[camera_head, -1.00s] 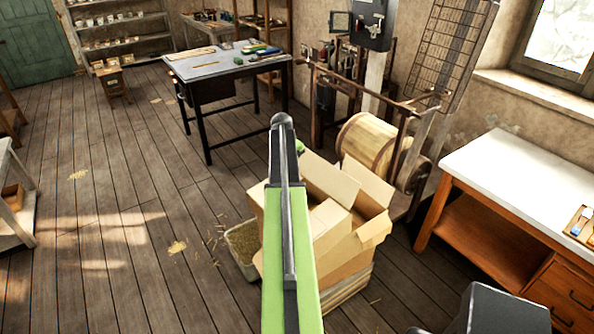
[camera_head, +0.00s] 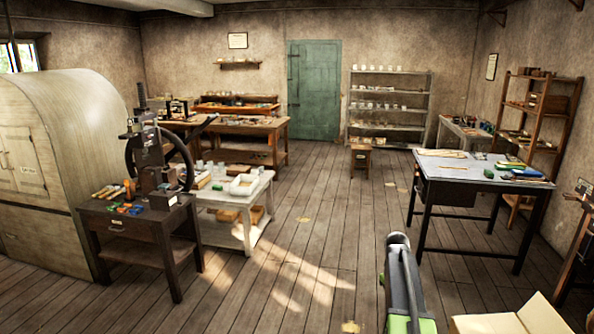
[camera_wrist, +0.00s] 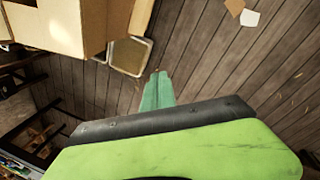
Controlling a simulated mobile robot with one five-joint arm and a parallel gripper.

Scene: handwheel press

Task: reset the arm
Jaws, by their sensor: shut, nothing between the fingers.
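My gripper (camera_wrist: 159,76) shows in the wrist view as two pale green fingers pressed together with nothing between them. It points over the plank floor, apart from any object there. In the head view my green and black arm rises at the lower right, in front of the floor. I cannot make out the fingers in that view.
Open cardboard boxes (camera_head: 513,321) lie low at the right, close to my arm; one box (camera_wrist: 55,25) fills the wrist view's upper left beside a shallow bin (camera_wrist: 130,55). A black-legged worktable (camera_head: 432,165) stands at the right.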

